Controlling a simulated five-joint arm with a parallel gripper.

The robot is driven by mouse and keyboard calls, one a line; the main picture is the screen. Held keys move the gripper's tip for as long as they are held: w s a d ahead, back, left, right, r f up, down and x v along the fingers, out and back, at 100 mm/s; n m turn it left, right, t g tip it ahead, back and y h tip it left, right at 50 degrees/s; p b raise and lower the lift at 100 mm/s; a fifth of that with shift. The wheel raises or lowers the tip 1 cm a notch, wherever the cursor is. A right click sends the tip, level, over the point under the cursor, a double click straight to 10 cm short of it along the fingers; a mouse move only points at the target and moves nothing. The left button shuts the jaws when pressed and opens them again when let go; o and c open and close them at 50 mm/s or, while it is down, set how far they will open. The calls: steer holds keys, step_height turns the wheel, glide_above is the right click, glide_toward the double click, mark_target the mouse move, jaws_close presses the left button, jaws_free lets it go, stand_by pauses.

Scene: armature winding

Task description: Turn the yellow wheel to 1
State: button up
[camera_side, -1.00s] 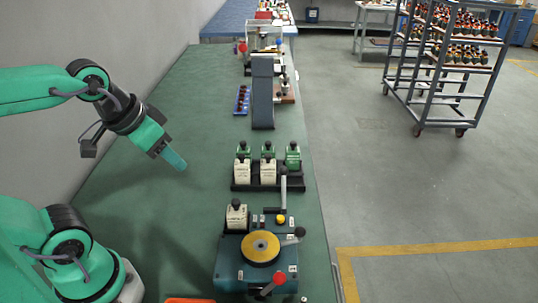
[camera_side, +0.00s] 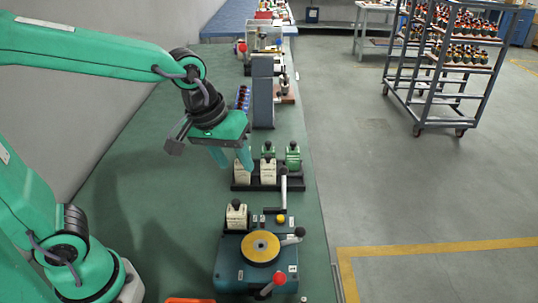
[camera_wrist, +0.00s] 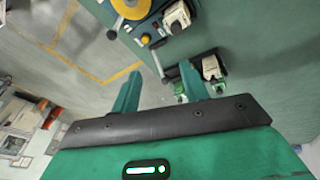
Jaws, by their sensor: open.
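The yellow wheel (camera_side: 261,247) lies flat on top of a dark teal machine box (camera_side: 229,270) at the front of the bench. A black-knobbed handle (camera_side: 295,236) stands at the wheel's right side. The wheel also shows at the top of the wrist view (camera_wrist: 131,6), partly cut off. The numbers on the small labels are too small to read. My gripper (camera_side: 233,161) is open and empty, pointing down above the bench, behind and left of the wheel. Its two fingers also show in the wrist view (camera_wrist: 158,88).
A black rack (camera_side: 240,187) with white and green blocks stands behind the machine, close to my fingers. A lever with a grey handle (camera_side: 284,190) rises between them. A red-knobbed lever (camera_side: 278,280) is at the machine's front.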

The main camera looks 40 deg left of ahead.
mark_target(299, 228)
steer(key=w+d+f+n+g, duration=0.1)
steer(key=w+d+f+n, duration=0.3)
steer(key=d+f, duration=0.3)
steer(key=w+d, duration=0.1)
steer(key=d, duration=0.3)
steer(key=shift+w+d+g, duration=0.2)
steer(key=shift+w+g, duration=0.05)
steer(key=shift+g, duration=0.15)
steer(key=shift+f, duration=0.15)
steer(key=shift+w+d+f, duration=0.15)
steer(key=shift+d+f, duration=0.05)
steer(key=shift+f, duration=1.05)
steer(key=shift+w+d+f, duration=0.15)
steer(key=shift+f, duration=1.1)
steer(key=shift+w+d+f, duration=0.15)
steer(key=shift+d+f, duration=0.05)
steer(key=shift+f, duration=1.05)
jaws_close()
